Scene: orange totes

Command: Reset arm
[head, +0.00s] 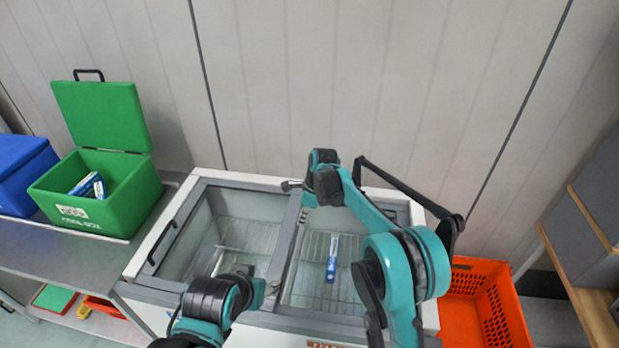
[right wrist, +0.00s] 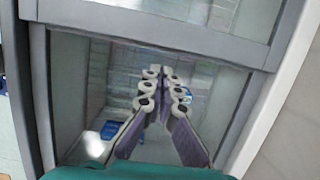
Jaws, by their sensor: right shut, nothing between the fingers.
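My right arm reaches in from the lower right in the head view, over the chest freezer (head: 150,250). My right gripper (head: 291,185) is near the freezer's back edge, above its middle divider. In the right wrist view the gripper's fingers (right wrist: 162,76) meet at the tips, shut and empty, over the glass. My left arm comes in at the bottom of the head view. The left gripper (head: 244,271) is low over the freezer's front, and its fingers are too unclear to tell open from shut.
A blue-and-white package (head: 332,258) lies in the freezer's right section. An open green box (head: 100,212) with packages stands on the left counter, beside a blue box (head: 22,178). An orange tote (head: 485,310) is at the right. A wall is close behind the freezer.

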